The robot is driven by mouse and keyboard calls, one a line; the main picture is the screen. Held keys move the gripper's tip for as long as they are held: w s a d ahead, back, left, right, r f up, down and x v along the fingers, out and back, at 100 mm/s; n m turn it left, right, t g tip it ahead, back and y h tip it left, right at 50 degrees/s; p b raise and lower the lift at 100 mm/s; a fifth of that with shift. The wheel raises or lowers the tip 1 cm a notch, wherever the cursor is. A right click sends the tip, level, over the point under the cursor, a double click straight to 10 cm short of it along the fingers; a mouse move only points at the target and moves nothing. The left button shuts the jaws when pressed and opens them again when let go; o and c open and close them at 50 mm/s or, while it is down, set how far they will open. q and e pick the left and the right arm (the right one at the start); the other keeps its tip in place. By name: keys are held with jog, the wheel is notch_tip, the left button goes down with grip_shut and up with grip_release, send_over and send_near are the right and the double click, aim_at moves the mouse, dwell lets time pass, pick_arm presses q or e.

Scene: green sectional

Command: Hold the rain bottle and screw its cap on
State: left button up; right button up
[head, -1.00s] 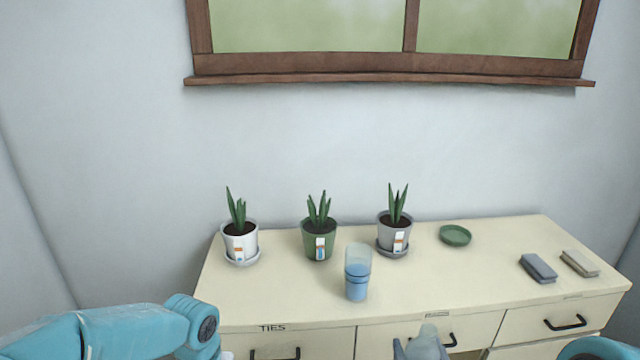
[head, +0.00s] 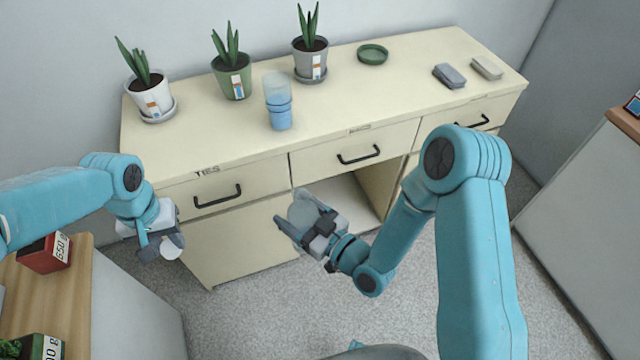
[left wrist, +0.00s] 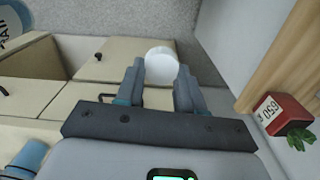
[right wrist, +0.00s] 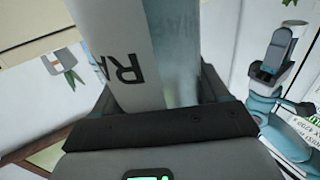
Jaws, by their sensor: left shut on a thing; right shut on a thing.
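The rain bottle (head: 302,211) is a pale, translucent cylinder, seen nearly end-on in the head view. My right gripper (head: 308,222) is shut on it, in front of the dresser's open bay. In the right wrist view the bottle (right wrist: 118,45) fills the space between the fingers, with dark letters "RA" on a white label. The white round cap (head: 173,247) is in my left gripper (head: 160,246), which is shut on it. The left wrist view shows the cap (left wrist: 161,67) at the fingertips. Cap and bottle are well apart.
The cream dresser (head: 240,165) stands behind both grippers, bearing potted plants, a blue tumbler (head: 279,112) and a green saucer (head: 372,54). A wooden surface (head: 60,300) with a red box (head: 45,253) lies at the left, close to my left arm. Carpet is clear below.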

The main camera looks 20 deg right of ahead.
jog(key=a, duration=0.1)
jog(key=s+a+f+n+y, duration=0.1)
jog(key=g, duration=0.1)
jog(key=shift+s+a+f+y, duration=0.2)
jog(key=shift+a+f+y, duration=0.05)
jog(key=shift+a+y, duration=0.15)
pick_arm(q)
jog(key=shift+s, duration=0.1)
jog(key=shift+s+a+r, duration=0.2)
jog(key=shift+s+a, duration=0.05)
jog(key=shift+w+a+r, duration=0.15)
jog(key=shift+w+r, duration=0.1)
jog(key=shift+r, duration=0.4)
jog(key=d+r+m, duration=0.2)
jog(key=d+r, duration=0.3)
jog(key=d, duration=0.8)
jog(key=d+r+m, duration=0.3)
jog(key=d+r, duration=0.2)
jog(key=d, duration=0.8)
jog(key=shift+s+r, duration=0.15)
jog(key=shift+r, duration=0.2)
